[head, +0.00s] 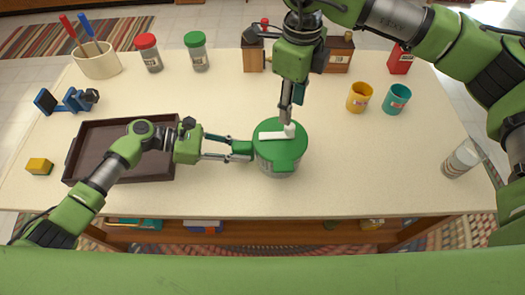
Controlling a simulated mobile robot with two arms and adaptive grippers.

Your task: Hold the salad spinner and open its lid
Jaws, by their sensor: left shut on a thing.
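The salad spinner (275,168) stands upright on the table, with a green lid (287,150) and a white crank handle (273,135) across its top. The lid sits on the bowl. My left gripper (243,150) is shut on the spinner's left side near the rim. My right gripper (287,117) points down from above, its fingertips at the white knob end of the handle. I see its fingers nearly edge-on, so I cannot tell whether they are closed on the knob.
A dark tray (122,178) lies under my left arm. A yellow cup (359,97) and a teal cup (396,98) stand to the right. Jars (196,52), a utensil pot (97,62) and wooden boxes (338,54) line the back.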

